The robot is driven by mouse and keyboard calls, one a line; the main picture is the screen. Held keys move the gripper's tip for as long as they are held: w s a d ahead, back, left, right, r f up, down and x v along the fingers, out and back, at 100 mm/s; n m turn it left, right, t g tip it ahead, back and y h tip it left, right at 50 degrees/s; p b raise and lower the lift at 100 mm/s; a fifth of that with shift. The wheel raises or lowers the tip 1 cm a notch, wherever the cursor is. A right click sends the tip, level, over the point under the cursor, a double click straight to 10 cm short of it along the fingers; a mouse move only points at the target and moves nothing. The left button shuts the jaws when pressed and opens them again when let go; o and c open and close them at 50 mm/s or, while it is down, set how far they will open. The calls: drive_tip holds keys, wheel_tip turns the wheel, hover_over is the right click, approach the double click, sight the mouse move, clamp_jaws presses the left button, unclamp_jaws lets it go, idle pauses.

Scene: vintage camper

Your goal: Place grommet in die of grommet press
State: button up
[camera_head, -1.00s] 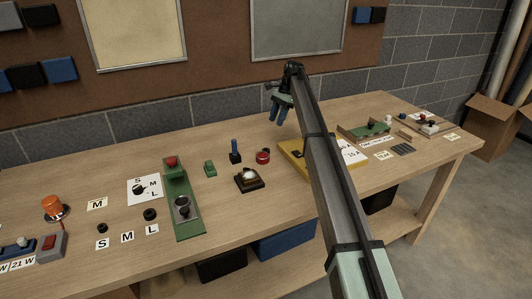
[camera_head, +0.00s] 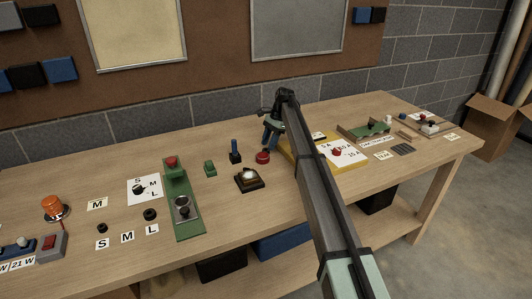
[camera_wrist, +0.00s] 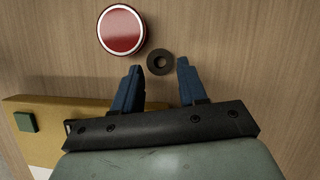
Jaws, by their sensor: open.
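A dark flat ring with a centre hole, which looks like the grommet (camera_wrist: 160,73), lies on the wooden bench in the wrist view. My gripper (camera_wrist: 159,68) is open and empty, with one blue finger on either side of the ring in the picture. I cannot tell the height of the fingertips above the bench. In the head view my gripper (camera_head: 270,136) is low over the back of the bench, and the ring cannot be made out there. I cannot tell for sure which device is the grommet press; a small dark stand with a blue upright handle (camera_head: 235,151) is to the left.
A red disc with a white rim (camera_wrist: 122,30) sits close to the ring; it shows in the head view (camera_head: 262,157). A yellow board (camera_wrist: 80,108) is near my gripper. A green device with a red knob (camera_head: 180,190) and a lamp-like item (camera_head: 249,179) stand left.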

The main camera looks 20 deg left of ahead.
drive_tip(key=shift+x, duration=1.2)
clamp_jaws()
drive_tip(key=shift+r, duration=0.1)
wheel_tip(320, 180, up, 10)
